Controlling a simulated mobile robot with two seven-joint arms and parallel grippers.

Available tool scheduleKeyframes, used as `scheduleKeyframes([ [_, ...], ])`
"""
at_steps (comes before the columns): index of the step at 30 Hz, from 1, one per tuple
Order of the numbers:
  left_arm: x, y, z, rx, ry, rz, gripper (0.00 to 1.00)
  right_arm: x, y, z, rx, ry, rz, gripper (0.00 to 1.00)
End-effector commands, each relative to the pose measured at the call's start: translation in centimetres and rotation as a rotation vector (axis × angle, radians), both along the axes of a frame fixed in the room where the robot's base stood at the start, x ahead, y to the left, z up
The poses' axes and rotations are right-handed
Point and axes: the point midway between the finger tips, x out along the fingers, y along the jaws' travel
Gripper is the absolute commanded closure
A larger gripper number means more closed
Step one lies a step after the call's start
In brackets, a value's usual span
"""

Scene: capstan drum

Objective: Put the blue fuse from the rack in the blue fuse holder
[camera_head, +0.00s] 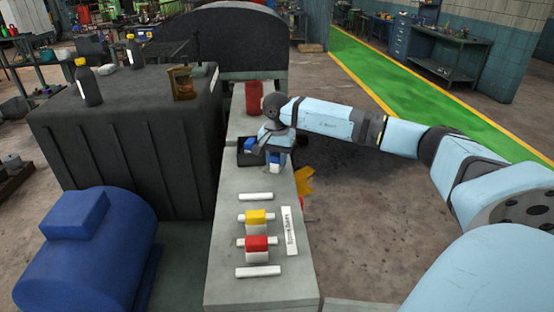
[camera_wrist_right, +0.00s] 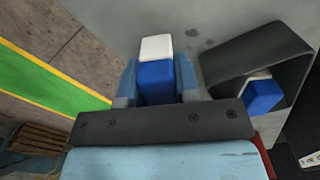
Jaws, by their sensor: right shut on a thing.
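My right gripper (camera_head: 275,158) is over the far part of the grey bench, pointing down. In the right wrist view its light blue fingers (camera_wrist_right: 157,85) are shut on a blue and white fuse (camera_wrist_right: 155,80). The held fuse (camera_head: 275,168) hangs beside a dark open tray (camera_head: 246,163), just to its right. Another blue and white block (camera_head: 250,145) lies in the tray; it also shows in the right wrist view (camera_wrist_right: 262,95). I cannot pick out a blue fuse holder. My left gripper is not in view.
A red canister (camera_head: 253,98) stands behind the tray. A dark cabinet (camera_head: 130,140) and blue motor (camera_head: 85,255) border the left.

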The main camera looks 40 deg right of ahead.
Motion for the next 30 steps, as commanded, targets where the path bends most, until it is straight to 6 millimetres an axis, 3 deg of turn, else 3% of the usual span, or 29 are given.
scheduleKeyframes([
  [13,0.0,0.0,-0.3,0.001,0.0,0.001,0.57,0.0,0.0,-1.3,-0.001,0.0,0.0,0.95],
  [14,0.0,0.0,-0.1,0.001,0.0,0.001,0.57,0.0,0.0,-1.2,-0.001,0.0,0.0,0.64],
  [15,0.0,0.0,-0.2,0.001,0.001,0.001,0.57,0.0,0.0,-1.1,-0.001,0.0,0.0,0.6],
  [26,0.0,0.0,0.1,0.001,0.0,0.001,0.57,0.0,0.0,-0.5,-0.001,-0.002,0.0,0.6],
  [30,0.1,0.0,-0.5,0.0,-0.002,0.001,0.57,0.0,-0.1,1.6,-0.001,-0.004,0.0,0.6],
])
